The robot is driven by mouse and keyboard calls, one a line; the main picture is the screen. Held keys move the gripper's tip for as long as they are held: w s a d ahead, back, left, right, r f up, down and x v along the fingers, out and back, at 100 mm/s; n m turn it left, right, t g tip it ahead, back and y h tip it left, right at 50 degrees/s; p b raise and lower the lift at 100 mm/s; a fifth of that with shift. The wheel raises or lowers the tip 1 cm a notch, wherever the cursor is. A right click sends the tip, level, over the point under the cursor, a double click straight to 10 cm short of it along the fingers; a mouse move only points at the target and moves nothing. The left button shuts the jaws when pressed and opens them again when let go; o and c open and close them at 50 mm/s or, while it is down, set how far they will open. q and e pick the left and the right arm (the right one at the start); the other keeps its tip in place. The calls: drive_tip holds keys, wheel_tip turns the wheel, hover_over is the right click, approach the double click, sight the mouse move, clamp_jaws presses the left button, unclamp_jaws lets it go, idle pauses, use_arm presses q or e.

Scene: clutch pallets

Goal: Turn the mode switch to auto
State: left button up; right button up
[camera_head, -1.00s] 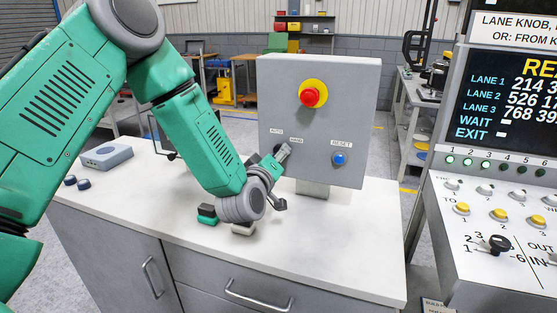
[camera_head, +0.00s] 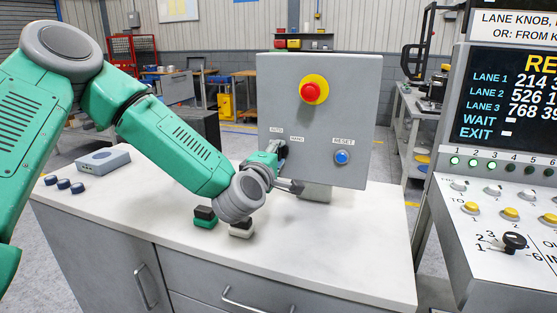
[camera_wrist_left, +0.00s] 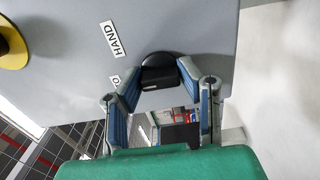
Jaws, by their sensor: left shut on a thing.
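The mode switch is a black knob on the front of the grey control box (camera_head: 345,110). In the head view it sits below the AUTO and HAND labels, mostly hidden by my left gripper (camera_head: 281,166). In the left wrist view the black knob (camera_wrist_left: 160,76) lies between the two fingers of my left gripper (camera_wrist_left: 160,88), which are closed on it. The HAND label (camera_wrist_left: 113,40) shows beside the knob; the other label is partly covered by a finger. The knob's exact setting is hard to tell. My right gripper is not in view.
The box also bears a red emergency button (camera_head: 313,91) on a yellow ring and a blue RESET button (camera_head: 342,157). Small blocks (camera_head: 205,217) lie on the white worktop (camera_head: 320,245) under my left arm. A lane console (camera_head: 500,190) stands at the right.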

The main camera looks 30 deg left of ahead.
use_arm(q)
drive_tip(key=shift+a+r+n, duration=0.1)
drive_tip(key=shift+a+n, duration=0.05)
drive_tip(key=shift+n, duration=0.15)
drive_tip(key=shift+w, duration=0.1)
drive_tip(key=o, duration=1.1)
drive_tip(key=shift+o, duration=0.2)
drive_tip(key=shift+w+f, duration=0.2)
drive_tip(key=v, duration=1.2)
drive_tip(key=shift+a+f, duration=0.1)
